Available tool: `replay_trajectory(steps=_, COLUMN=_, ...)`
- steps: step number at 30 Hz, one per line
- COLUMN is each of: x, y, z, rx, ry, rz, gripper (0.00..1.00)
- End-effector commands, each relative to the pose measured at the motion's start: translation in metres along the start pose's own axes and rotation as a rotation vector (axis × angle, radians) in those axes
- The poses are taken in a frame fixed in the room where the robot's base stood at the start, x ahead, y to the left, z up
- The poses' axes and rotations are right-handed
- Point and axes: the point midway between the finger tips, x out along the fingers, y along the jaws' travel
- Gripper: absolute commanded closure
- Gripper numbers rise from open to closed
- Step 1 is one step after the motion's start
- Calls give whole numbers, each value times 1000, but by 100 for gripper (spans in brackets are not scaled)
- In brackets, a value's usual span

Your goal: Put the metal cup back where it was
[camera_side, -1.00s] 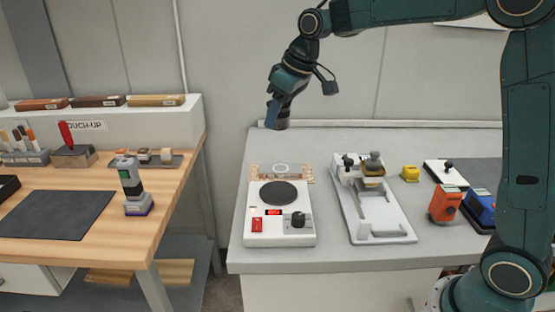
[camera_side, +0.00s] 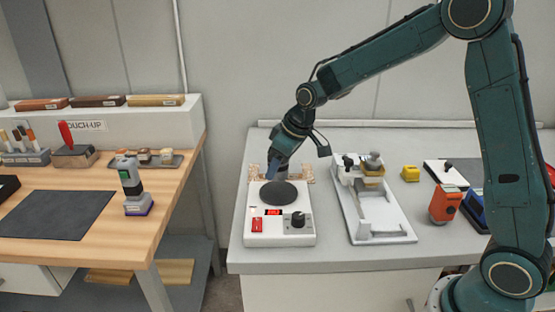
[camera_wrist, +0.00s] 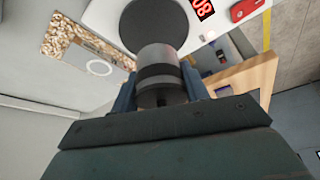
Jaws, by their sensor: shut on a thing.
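The metal cup (camera_wrist: 158,62) is a silver cylinder with a dark band, held between the two blue fingers of my gripper (camera_wrist: 160,88) in the wrist view. In the side view my gripper (camera_side: 274,173) is low over the back part of the white hot plate (camera_side: 262,228), near its round black disc (camera_side: 280,194). The cup is hard to make out there. Behind the hot plate lies a speckled tan board (camera_wrist: 72,44) with a white ring (camera_wrist: 99,68) on it.
The hot plate has a red lit display (camera_side: 273,212) and a dark knob (camera_side: 298,219). To its right stand a white tray-like device (camera_side: 385,225), a yellow block (camera_side: 410,173) and an orange device (camera_side: 445,204). A wooden bench (camera_side: 120,245) is at the left, across a gap.

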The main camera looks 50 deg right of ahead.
Motion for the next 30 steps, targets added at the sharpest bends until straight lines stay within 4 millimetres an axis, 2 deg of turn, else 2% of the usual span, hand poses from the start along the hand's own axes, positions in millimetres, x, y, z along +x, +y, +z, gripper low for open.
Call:
replay_trajectory(steps=5, x=6, y=0, z=3, rx=1, ry=-2, rz=-1, gripper=88)
replay_trajectory(steps=15, x=38, y=0, z=16, rx=1, ry=-2, rz=0, gripper=88)
replay_trajectory(steps=29, x=42, y=0, z=18, rx=1, ry=0, rz=0, gripper=88)
replay_trajectory(steps=30, x=42, y=0, z=18, rx=1, ry=-1, rz=0, gripper=51)
